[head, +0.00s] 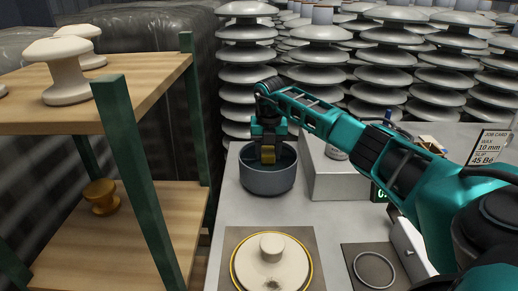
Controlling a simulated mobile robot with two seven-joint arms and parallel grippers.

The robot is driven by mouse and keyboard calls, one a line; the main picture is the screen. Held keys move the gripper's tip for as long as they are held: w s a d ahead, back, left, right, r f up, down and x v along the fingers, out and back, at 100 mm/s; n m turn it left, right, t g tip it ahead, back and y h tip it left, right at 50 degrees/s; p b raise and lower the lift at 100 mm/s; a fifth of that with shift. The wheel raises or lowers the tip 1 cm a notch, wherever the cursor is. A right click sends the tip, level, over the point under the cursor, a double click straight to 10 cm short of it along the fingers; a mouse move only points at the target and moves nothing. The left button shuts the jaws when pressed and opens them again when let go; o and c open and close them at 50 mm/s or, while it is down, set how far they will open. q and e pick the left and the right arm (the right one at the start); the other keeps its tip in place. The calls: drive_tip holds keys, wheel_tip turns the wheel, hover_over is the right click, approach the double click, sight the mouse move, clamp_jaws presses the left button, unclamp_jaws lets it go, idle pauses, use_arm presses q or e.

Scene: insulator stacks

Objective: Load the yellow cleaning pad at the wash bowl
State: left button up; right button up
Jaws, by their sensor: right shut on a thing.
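The wash bowl (268,182) is a dark grey round bowl standing at the back left of the light bench. My right gripper (268,150) reaches down over the bowl from the right. It is shut on the yellow cleaning pad (268,156), which shows as a small yellow-brown block between the fingers, at or just inside the bowl's opening. The bowl's front wall hides its floor, so I cannot tell whether the pad touches anything inside. My left gripper is not in view.
A cream insulator (270,262) with a dark smudge lies in a yellow ring in front of the bowl. A grey block (335,180) stands right of the bowl. A wooden rack (150,215) with green posts is at left. A job card (489,146) stands at right.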

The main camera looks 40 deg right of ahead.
sight(268, 162)
drive_tip(key=shift+f+b, duration=0.35)
drive_tip(key=shift+f, duration=0.15)
wheel_tip(268, 162, down, 3)
drive_tip(key=b, duration=0.2)
drive_tip(key=shift+r+b, duration=0.1)
drive_tip(key=shift+b, duration=0.25)
drive_tip(key=shift+f+b, duration=0.9)
drive_tip(key=shift+f, duration=0.05)
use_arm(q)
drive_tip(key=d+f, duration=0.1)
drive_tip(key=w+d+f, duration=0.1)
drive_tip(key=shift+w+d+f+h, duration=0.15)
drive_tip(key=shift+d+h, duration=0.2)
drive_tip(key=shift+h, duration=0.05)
use_arm(e)
drive_tip(key=shift+f, duration=0.15)
use_arm(q)
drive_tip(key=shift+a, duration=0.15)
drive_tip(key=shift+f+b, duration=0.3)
drive_tip(key=shift+b, duration=0.05)
use_arm(e)
drive_tip(key=shift+f, duration=0.5)
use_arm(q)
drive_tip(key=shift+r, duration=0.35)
use_arm(e)
drive_tip(key=shift+s, duration=0.1)
